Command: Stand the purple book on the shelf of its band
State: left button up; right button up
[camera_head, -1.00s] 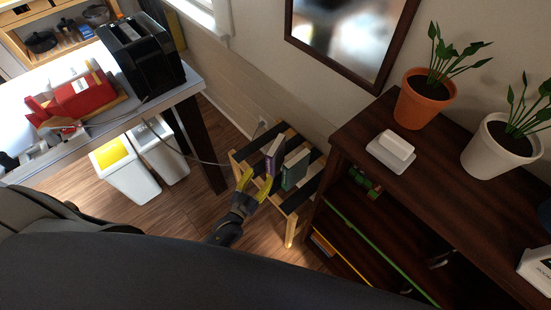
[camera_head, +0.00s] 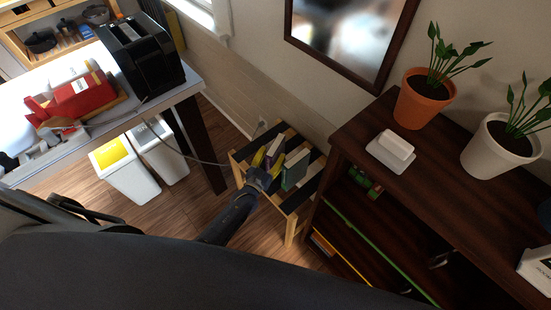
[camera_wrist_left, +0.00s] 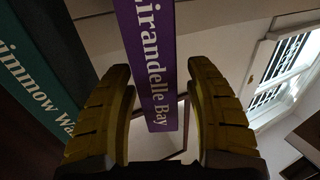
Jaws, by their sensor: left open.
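The purple book (camera_head: 277,146) stands upright on a slatted wooden stool, partly hidden by my gripper. In the left wrist view its purple spine (camera_wrist_left: 152,40) reads "irandelle Bay" and lies between the two yellow fingers. My left gripper (camera_head: 266,155) is open, with one finger on each side of the book; I cannot tell whether they touch it. The dark brown shelf unit (camera_head: 345,143) stands to the right, with a green band (camera_head: 372,246) and a yellow band (camera_head: 342,262) along its shelf edges. I see no purple band. My right gripper is out of view.
A green book (camera_head: 295,169) stands beside the purple one on the stool (camera_head: 292,205); it shows left in the wrist view (camera_wrist_left: 40,70). Potted plants and a white dish (camera_head: 391,158) top the shelf unit. A table (camera_head: 190,88) and bins (camera_head: 127,175) are left.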

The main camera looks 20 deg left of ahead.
pick_arm(q)
jog(key=shift+w+d, duration=0.25)
jog(key=shift+w, duration=1.05)
grip_shut()
